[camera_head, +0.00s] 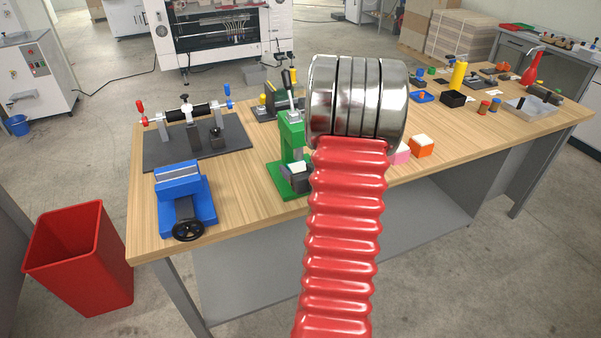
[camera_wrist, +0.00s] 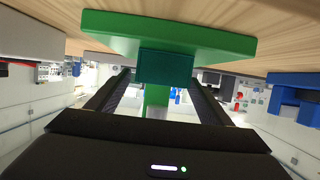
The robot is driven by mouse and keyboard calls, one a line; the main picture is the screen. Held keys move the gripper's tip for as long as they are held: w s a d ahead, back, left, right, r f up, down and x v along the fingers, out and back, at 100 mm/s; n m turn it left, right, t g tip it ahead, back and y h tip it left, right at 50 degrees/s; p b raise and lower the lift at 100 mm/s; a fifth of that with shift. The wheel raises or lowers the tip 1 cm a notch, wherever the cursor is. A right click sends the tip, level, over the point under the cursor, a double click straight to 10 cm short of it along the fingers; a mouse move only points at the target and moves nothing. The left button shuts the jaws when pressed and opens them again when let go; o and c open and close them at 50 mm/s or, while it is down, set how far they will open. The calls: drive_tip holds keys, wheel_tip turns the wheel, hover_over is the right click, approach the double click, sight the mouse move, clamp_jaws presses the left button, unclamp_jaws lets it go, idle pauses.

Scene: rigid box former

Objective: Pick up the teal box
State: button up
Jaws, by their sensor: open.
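In the wrist view, the teal box (camera_wrist: 166,66) shows as a dark teal block in front of the green press (camera_wrist: 170,35). My gripper (camera_wrist: 160,78) is open, one finger on each side of the box in the picture, with visible gaps. I cannot tell how deep the box lies between the fingers. In the head view, the green press (camera_head: 290,140) stands near the table's front edge, left of my red ribbed arm. My arm hides much of the area beside the press, and I cannot clearly make out the teal box there.
A blue vise (camera_head: 185,200) stands at the front left of the wooden table (camera_head: 245,195), before a grey fixture plate (camera_head: 180,152). Orange (camera_head: 421,146) and pink (camera_head: 402,154) blocks lie just right of my arm. A red bin (camera_head: 80,258) is on the floor.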

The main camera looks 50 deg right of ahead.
drive_tip(key=shift+c, duration=0.2)
idle(0.4)
drive_tip(key=c, duration=1.3)
drive_tip(key=shift+o, duration=0.2)
drive_tip(key=shift+r, duration=0.15)
